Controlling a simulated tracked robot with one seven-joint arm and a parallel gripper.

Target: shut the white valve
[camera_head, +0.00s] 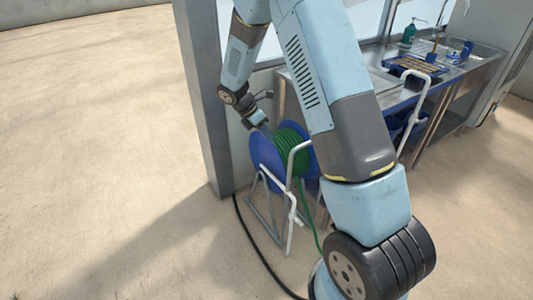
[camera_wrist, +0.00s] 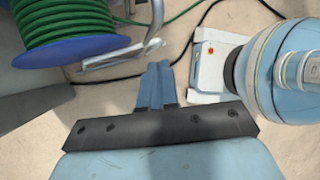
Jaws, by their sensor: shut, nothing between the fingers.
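My gripper (camera_head: 263,126) is beside the top of the hose reel in the head view. In the wrist view its two blue fingers (camera_wrist: 157,72) are together with nothing between them. A pale lever-like piece (camera_wrist: 118,54) lies ahead and to the left of the fingertips, apart from them, by a metal pipe. In the head view a small white piece (camera_head: 294,213) shows low on the reel's front, below my gripper. I cannot tell for certain whether either is the white valve, or how its handle is turned.
The blue reel (camera_head: 265,158) holds green hose (camera_head: 291,140) on a metal stand beside a grey post (camera_head: 207,100). A black hose (camera_head: 250,245) runs over the floor. A steel sink counter (camera_head: 465,70) with a tray seeder stands at right. Floor at left is clear.

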